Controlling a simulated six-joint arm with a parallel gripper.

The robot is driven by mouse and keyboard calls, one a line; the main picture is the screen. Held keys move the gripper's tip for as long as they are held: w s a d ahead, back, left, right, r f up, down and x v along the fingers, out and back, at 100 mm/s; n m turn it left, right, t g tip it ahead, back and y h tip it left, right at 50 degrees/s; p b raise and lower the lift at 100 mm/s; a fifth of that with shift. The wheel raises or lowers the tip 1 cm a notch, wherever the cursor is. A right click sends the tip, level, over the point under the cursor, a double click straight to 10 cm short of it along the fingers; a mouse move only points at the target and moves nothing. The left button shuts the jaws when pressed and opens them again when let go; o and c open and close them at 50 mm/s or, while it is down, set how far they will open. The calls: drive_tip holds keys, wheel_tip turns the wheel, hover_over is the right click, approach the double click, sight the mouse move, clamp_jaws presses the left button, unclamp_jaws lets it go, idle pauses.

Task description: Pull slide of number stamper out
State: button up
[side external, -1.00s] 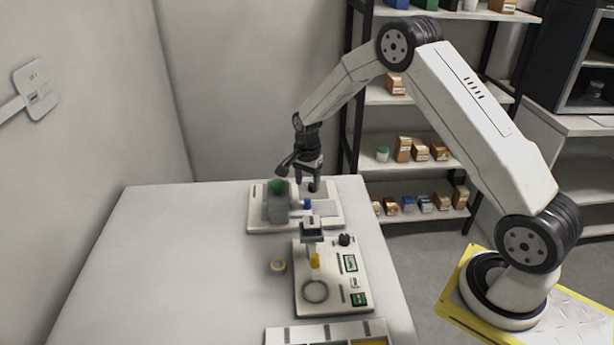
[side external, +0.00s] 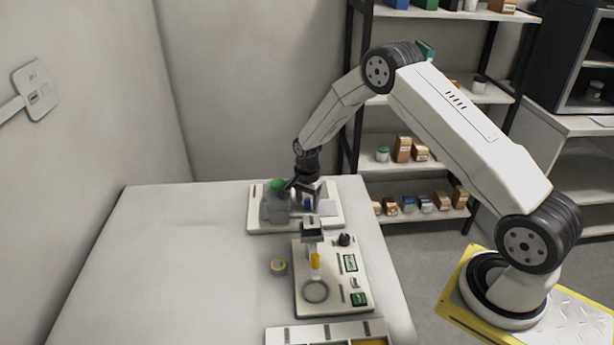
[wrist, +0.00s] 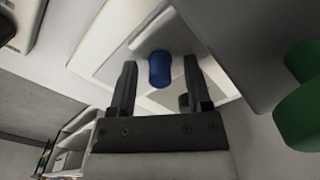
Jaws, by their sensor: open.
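The number stamper (side external: 274,207) is a grey block with a green knob (side external: 277,184) on a white base plate at the table's back. The green knob also shows at the right edge of the wrist view (wrist: 298,112). A blue knob (wrist: 160,68), which appears to belong to the slide, lies between my gripper's open fingers in the wrist view. My gripper (wrist: 158,85) is open, with a finger on each side of the blue knob and visible gaps. In the side view my gripper (side external: 307,205) is low over the plate, right of the grey block.
A second white panel (side external: 333,285) with a yellow part, a ring and green displays stands in front of the stamper. A tray (side external: 327,331) is at the front. The table's left side (side external: 170,270) is clear.

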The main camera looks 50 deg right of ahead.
clamp_jaws()
idle(1.3)
